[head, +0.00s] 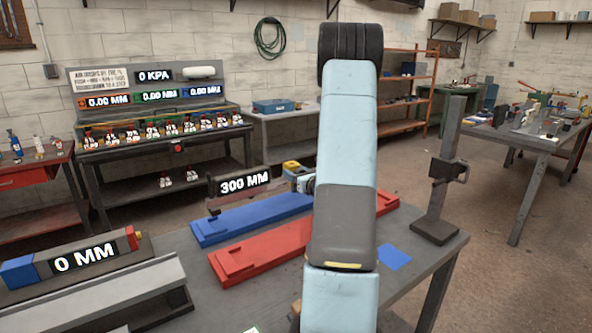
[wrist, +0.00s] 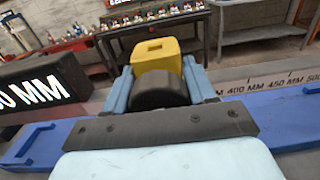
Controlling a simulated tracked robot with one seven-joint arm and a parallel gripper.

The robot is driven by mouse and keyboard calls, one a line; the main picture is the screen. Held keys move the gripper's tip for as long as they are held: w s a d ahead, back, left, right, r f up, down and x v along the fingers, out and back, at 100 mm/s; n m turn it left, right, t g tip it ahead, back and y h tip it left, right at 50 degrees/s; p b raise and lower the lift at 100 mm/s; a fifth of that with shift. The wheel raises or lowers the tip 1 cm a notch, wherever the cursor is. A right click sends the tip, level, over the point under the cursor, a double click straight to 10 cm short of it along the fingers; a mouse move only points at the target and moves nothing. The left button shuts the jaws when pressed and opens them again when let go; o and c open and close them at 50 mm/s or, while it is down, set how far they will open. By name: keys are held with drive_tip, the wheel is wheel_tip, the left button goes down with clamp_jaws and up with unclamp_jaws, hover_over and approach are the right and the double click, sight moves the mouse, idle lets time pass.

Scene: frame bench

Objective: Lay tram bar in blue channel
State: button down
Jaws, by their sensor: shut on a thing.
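The tram bar (head: 243,183) is a dark bar with a lit display reading 300 MM and a yellow part at its right. It is over the far side of the blue channel (head: 250,217); I cannot tell whether it touches. My gripper (head: 307,183) is mostly hidden behind my arm. In the wrist view, my gripper (wrist: 160,84) is shut on the bar's dark rounded part, with the yellow block (wrist: 155,54) just beyond. The display shows at left in the wrist view (wrist: 38,92). Blue channel ends (wrist: 270,112) show on both sides there.
A red channel (head: 255,252) lies in front of the blue one. A 0 MM gauge (head: 85,259) and a grey rail (head: 95,293) stand at the left. A dark upright stand (head: 445,180) is on the right corner, near a flat blue patch (head: 393,257).

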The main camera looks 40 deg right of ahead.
drive_tip(key=shift+f, duration=0.75)
idle(0.4)
idle(0.6)
drive_tip(key=shift+f, duration=2)
idle(1.1)
drive_tip(key=shift+c, duration=1.4)
unclamp_jaws()
drive_tip(key=shift+s, duration=0.1)
